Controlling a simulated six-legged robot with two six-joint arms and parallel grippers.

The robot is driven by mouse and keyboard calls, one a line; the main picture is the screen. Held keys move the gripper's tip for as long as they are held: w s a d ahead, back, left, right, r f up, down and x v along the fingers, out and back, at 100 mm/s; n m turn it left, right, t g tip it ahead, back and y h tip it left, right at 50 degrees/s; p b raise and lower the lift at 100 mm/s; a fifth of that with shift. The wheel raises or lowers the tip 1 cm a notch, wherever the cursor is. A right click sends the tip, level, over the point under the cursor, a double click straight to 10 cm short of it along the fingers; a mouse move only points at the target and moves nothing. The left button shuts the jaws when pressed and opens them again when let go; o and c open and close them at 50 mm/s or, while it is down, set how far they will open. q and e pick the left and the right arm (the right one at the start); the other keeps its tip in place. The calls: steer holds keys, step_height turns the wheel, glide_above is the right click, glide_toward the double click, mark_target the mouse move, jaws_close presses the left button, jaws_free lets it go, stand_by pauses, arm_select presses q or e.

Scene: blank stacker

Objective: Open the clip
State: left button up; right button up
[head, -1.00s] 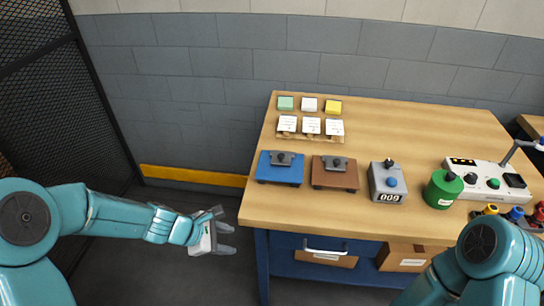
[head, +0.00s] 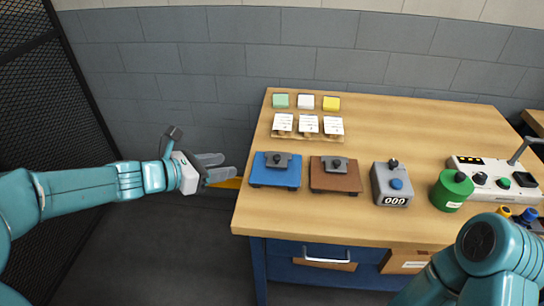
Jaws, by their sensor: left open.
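A blue block (head: 274,177) with a dark grey clip-like part (head: 278,160) on top sits near the table's left front edge. A brown block (head: 334,181) with a similar dark grey part (head: 336,164) sits to its right. I cannot tell which of these is the task's clip, or whether either is open. My left gripper (head: 222,168) is open and empty, just left of the table edge, pointing right toward the blue block, apart from it. Of my right arm only a teal link shows at lower right; its gripper is out of view.
A grey counter box (head: 391,184) with a blue button, a green cylinder (head: 451,191) and a white control panel (head: 496,180) stand farther right. Coloured pads and a wooden rack (head: 307,136) of white cards lie behind. The table (head: 418,130) is clear at the back right.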

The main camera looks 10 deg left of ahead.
mark_target(276, 157)
arm_select(q)
steer(key=x, duration=1.6)
steer(key=shift+w+r+p, duration=0.1)
steer(key=shift+w+p, duration=0.05)
steer(key=shift+p, duration=0.25)
